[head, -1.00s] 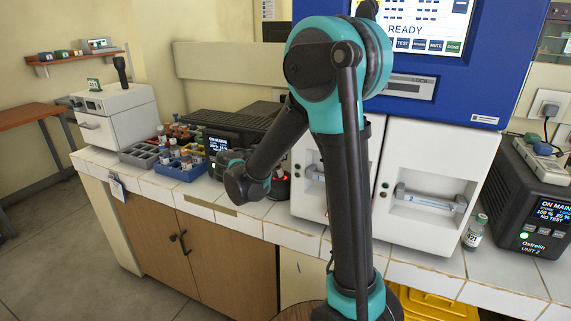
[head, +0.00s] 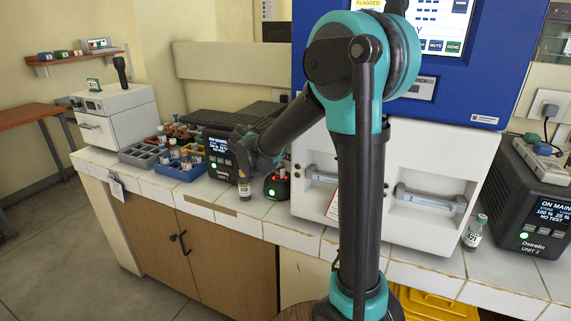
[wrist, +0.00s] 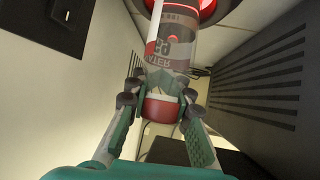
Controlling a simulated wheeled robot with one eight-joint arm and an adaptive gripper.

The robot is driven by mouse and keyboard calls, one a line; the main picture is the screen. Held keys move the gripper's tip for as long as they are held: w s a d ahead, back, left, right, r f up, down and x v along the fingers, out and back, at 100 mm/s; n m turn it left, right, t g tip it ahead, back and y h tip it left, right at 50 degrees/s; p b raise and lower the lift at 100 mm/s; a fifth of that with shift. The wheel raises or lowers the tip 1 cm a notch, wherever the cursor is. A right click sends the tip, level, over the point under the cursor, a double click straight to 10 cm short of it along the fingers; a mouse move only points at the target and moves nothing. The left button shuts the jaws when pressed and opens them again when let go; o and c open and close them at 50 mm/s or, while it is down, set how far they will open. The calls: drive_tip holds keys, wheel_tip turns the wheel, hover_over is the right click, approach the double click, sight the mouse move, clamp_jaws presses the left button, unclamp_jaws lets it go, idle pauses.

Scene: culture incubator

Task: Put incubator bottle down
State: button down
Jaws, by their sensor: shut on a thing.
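My gripper (wrist: 163,98) is shut on a bottle, with one finger on each side near its red cap (wrist: 160,110). The clear bottle (wrist: 172,72) carries a label that reads upside down in the wrist view. In the head view the bottle (head: 244,190) hangs below my gripper, near the front edge of the counter. A red-lit round device (head: 277,185) stands just right of it. In the wrist view a red glowing ring (wrist: 208,10) lies at the bottle's far end; I cannot tell whether they touch.
A blue rack (head: 180,172) with several small bottles and a grey rack (head: 139,154) stand to the left. A small box with a lit screen (head: 217,147) is behind the bottle. A white two-door cabinet (head: 400,195) and a bottle labelled 421 (head: 475,232) stand to the right.

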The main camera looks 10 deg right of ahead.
drive_tip(key=shift+w+d+r, duration=0.1)
drive_tip(key=shift+d, duration=0.1)
drive_tip(key=shift+a+f, duration=0.1)
drive_tip(key=shift+f, duration=1.35)
drive_tip(key=c, duration=1.3)
unclamp_jaws()
drive_tip(key=shift+c, duration=0.2)
drive_tip(key=v, duration=1.2)
drive_tip(key=shift+r, duration=0.2)
drive_tip(key=shift+w, duration=0.1)
